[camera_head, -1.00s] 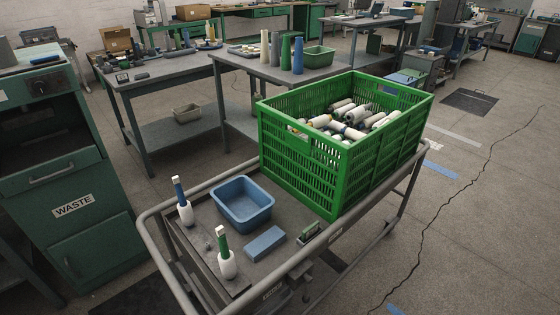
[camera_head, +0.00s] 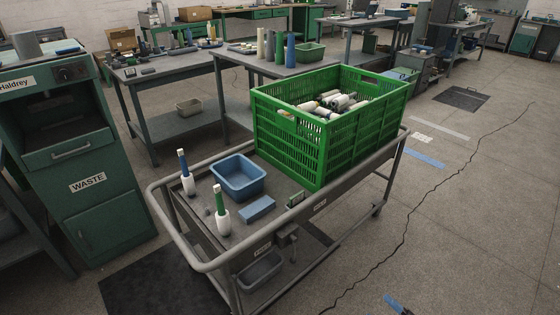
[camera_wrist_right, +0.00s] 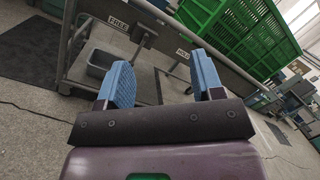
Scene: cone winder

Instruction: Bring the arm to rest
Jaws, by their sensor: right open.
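My right gripper (camera_wrist_right: 160,76) shows in the right wrist view with its two blue fingers wide apart and nothing between them. Beyond the fingers are the grey trolley's frame (camera_wrist_right: 150,42) and floor, with no visible contact. In the head view the trolley (camera_head: 318,212) stands in front of me, and neither gripper can be made out clearly. My left gripper is not in view.
The trolley carries a green crate (camera_head: 320,145) of bobbins, a blue bin (camera_head: 239,178), a blue block (camera_head: 258,208) and two bobbins on white holders. A grey bin (camera_head: 260,272) sits below. A waste cabinet (camera_head: 95,190) stands left.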

